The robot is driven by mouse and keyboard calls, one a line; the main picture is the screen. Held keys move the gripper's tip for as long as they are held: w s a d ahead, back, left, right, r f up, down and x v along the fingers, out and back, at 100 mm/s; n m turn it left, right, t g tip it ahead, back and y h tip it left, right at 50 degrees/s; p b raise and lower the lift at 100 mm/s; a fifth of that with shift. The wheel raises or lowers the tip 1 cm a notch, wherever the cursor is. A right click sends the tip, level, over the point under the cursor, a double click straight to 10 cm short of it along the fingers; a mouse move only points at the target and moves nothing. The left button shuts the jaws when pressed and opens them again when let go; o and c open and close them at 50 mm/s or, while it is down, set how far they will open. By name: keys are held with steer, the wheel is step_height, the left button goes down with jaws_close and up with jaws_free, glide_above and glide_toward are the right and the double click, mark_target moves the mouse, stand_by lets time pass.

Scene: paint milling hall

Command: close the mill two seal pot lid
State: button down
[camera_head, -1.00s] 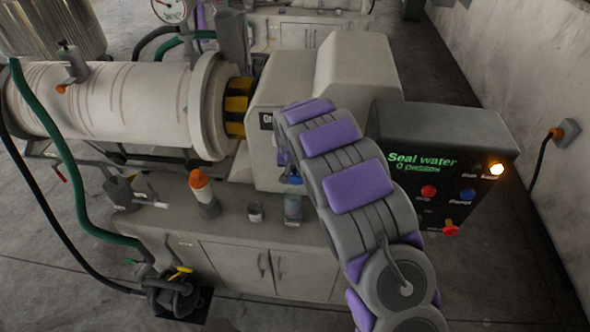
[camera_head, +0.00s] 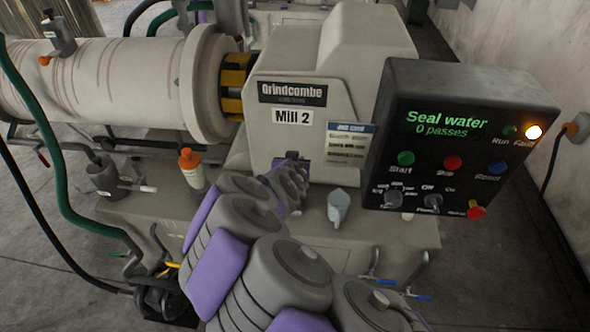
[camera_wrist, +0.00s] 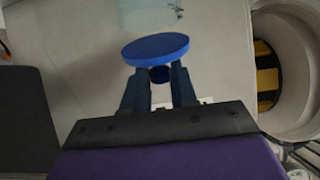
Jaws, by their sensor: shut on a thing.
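A round blue lid (camera_wrist: 155,48) shows in the wrist view, with a darker knob under it. My gripper (camera_wrist: 158,76) is shut on that knob, one dark finger on each side. In the head view my gripper (camera_head: 297,160) is at the front face of mill two (camera_head: 340,100), below its Mill 2 label; the lid cannot be made out there.
The control panel (camera_head: 455,150) reads "Seal water, 0 passes" with an amber light lit. A pale jug (camera_head: 338,207) stands on the bench right of my arm. An orange-capped bottle (camera_head: 192,171) and a grey pot (camera_head: 103,178) stand at left.

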steer(key=shift+s+a+f+t+b, duration=0.1)
steer(key=shift+s+f+t+b, duration=0.4)
steer(key=shift+f+t+b, duration=0.4)
steer(key=shift+s+f+t+b, duration=0.15)
steer(key=shift+s+t+b, duration=0.4)
steer(key=shift+t, duration=0.45)
steer(key=shift+s+f+t, duration=0.15)
steer(key=shift+f+t, duration=0.1)
steer(key=shift+t, duration=0.4)
steer(key=shift+s+f+t, duration=0.15)
steer(key=shift+f+t, duration=0.1)
steer(key=shift+t, duration=0.4)
steer(key=shift+f, duration=0.15)
steer(key=c, duration=0.9)
jaws_free()
steer(key=shift+a, duration=0.15)
steer(key=shift+s, duration=0.15)
